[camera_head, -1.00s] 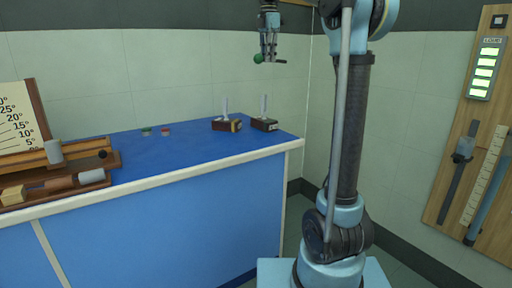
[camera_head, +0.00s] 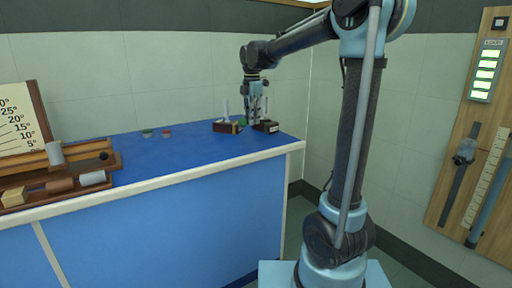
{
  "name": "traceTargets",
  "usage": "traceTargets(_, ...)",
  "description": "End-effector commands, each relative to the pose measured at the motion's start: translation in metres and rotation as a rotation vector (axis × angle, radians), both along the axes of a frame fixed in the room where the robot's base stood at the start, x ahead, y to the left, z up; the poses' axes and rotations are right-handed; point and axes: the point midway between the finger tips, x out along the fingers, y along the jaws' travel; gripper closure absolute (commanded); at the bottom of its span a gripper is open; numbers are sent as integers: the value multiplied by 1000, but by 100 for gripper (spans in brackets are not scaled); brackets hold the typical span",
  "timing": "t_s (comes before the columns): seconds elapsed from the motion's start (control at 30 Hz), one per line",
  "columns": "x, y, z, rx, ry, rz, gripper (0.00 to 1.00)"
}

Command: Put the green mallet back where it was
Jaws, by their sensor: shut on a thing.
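The green mallet (camera_head: 242,122) shows as a small green head beside my fingers, low over the far right of the blue bench (camera_head: 190,150). Its handle is mostly hidden by my gripper. My gripper (camera_head: 254,121) points down and is shut on the mallet, between two dark wooden blocks with pale upright pegs. The left block (camera_head: 226,128) has its peg clear in view. The right block (camera_head: 267,127) is partly behind my fingers. I cannot tell whether the mallet touches the bench or a block.
A small green piece (camera_head: 147,134) and a red piece (camera_head: 166,133) lie on the bench left of the blocks. A wooden rack (camera_head: 60,172) with cylinders and an angle scale board (camera_head: 15,120) stand at the left. A wall panel (camera_head: 490,130) with tools hangs at the right.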

Motion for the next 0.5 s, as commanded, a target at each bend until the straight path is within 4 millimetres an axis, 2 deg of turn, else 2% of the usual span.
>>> traceTargets(0.23,0,0,-40,0,0,0,100)
traceTargets(0.5,0,0,-58,0,0,-1,100)
